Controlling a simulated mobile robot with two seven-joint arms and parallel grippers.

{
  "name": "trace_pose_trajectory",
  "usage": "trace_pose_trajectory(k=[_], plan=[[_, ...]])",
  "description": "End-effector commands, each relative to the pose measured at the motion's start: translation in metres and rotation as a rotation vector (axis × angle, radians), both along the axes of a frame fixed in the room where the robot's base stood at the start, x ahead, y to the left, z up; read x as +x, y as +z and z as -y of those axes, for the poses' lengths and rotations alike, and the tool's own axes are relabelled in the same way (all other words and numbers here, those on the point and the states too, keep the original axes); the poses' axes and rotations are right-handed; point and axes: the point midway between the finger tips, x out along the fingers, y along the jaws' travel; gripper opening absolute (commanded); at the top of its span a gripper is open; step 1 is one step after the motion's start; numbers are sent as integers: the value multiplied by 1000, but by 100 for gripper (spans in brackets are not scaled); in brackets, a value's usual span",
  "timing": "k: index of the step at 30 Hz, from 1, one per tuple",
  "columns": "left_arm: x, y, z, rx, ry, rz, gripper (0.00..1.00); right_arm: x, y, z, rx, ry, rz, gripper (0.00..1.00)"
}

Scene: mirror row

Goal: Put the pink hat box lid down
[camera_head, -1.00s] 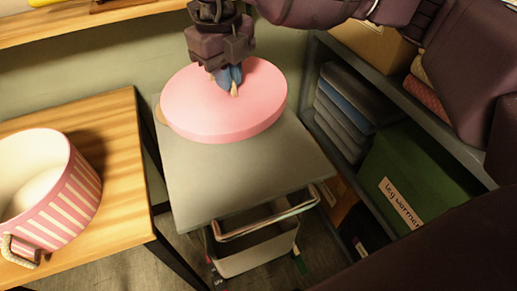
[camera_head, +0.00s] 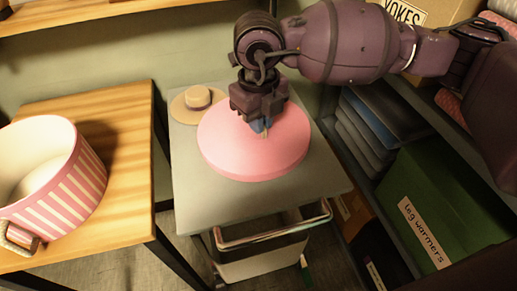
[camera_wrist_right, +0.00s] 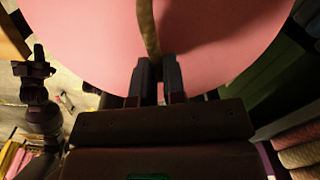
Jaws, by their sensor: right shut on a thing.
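The pink hat box lid (camera_head: 225,150) is a round disc over the grey top of a small cart (camera_head: 200,210). It looks level. I cannot tell whether it touches the cart top. My right gripper (camera_head: 261,124) is above the lid, shut on a small grip at its middle; the right wrist view shows a tan strap (camera_wrist_right: 150,30) running to the fingers (camera_wrist_right: 160,75). The open pink striped hat box (camera_head: 75,190) stands on the wooden table at left. In the right wrist view, a dark arm at left appears to be my left one; its jaws are unclear.
A straw hat (camera_head: 196,101) lies on the cart's far left corner, close to the lid. A shelf at right holds a green leg warmers box (camera_head: 425,210) and grey folded items (camera_head: 365,130). Bare cart top shows in front of the lid. The wooden table (camera_head: 130,190) is left.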

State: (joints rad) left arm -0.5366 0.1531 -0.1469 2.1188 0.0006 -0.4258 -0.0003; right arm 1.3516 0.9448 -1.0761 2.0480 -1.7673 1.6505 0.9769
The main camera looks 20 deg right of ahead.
Motion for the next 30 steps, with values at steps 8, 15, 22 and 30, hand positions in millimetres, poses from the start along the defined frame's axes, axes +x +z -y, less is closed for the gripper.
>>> trace_pose_trajectory(k=[8,15,22,30], plan=[[6,0,-1,5,-9,11,43,0,-34,0,1,1,-1,0],[2,-8,-2,6,-7,-6,43,-1,-53,0,0,1,-5,0],[-4,-22,-2,6,-4,-32,43,-1,-90,0,0,1,-6,0],[-1,-16,-2,5,-2,-20,43,0,-91,0,0,1,0,0]])
